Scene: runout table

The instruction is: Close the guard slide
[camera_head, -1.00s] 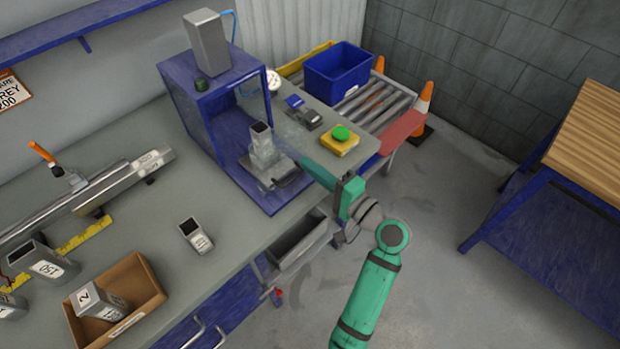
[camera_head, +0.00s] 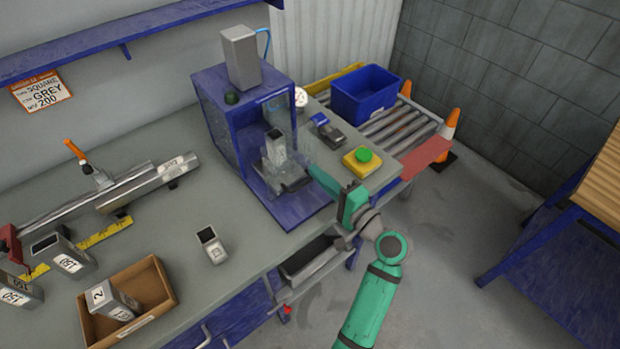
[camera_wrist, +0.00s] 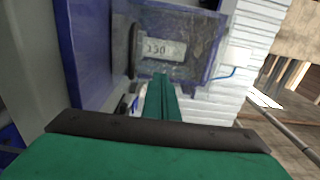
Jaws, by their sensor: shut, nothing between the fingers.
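The blue press housing (camera_head: 228,120) stands on the grey bench, with a steel block on top. Its guard slide (camera_head: 302,138) is a see-through panel at the right side of the opening; its edges are hard to make out. A square grey tube (camera_head: 275,140) stands upright in a fixture on the blue base. In the wrist view the clear guard (camera_wrist: 205,68) is ahead, with a label reading 150 showing through it. My gripper (camera_head: 312,170) is shut and empty, its green fingers (camera_wrist: 162,85) pointing at the guard's lower part. Contact cannot be told.
A green button on a yellow box (camera_head: 362,159) stands right of the press, near my arm. Behind it are a blue bin (camera_head: 366,94) and rollers. An open drawer (camera_head: 312,260) lies below the bench edge. A cardboard box (camera_head: 160,285) is at front left.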

